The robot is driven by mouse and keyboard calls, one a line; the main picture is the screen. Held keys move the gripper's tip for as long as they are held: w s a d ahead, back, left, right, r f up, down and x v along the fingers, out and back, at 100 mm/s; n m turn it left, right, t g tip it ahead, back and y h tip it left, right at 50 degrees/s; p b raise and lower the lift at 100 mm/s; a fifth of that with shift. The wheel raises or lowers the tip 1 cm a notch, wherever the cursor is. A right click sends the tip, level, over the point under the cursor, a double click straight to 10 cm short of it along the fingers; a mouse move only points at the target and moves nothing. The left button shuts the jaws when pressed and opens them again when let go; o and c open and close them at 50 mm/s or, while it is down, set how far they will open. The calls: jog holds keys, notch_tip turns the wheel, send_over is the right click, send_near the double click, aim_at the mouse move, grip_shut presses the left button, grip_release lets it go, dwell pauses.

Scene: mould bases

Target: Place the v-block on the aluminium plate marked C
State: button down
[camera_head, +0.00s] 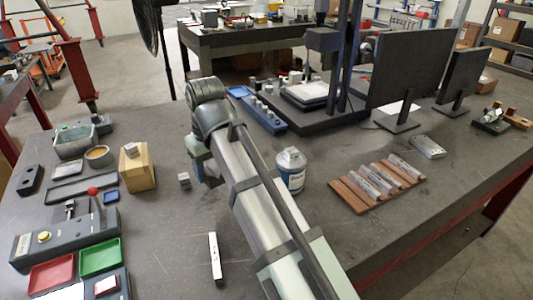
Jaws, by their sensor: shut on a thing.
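My arm rises from the lower right, bends near the fan stand and drops behind its own link. My gripper is hidden behind the arm, so neither its jaws nor anything in them shows. A small grey metal block (184,180) is just left of the arm; I cannot tell if it is the v-block. Another small metal block (131,150) sits on top of a wooden block (138,171) further left. Several flat aluminium pieces (380,181) lie on a brown slatted rack (349,197) at the right. No letter C is readable on any piece.
A white-lidded jar (290,171) stands right of my arm. A pale bar (215,258) lies on the bare front of the bench. Red (52,272) and green (100,257) trays and a control box (60,236) are at left. Monitors (412,75) stand behind the rack.

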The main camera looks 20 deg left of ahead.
jog(key=shift+w+d+r, duration=0.1)
jog(key=shift+w+r, duration=0.1)
jog(key=shift+w, duration=0.15)
jog(key=w+d+r+m, duration=0.1)
jog(key=w+d, duration=0.3)
jog(key=w, duration=0.4)
jog(key=w+d+m, duration=0.2)
jog(key=w+d, duration=0.2)
jog(key=w, duration=0.4)
jog(key=r+m+h, duration=0.1)
jog(key=m, duration=0.7)
send_over(428, 143)
jog(key=shift+t, duration=0.3)
jog(key=shift+s+f, duration=0.15)
jog(key=shift+f, duration=2.25)
jog(key=shift+s+f, duration=0.15)
jog(key=shift+f, duration=2.25)
jog(key=shift+f, duration=0.1)
jog(key=shift+c, duration=1.6)
grip_release()
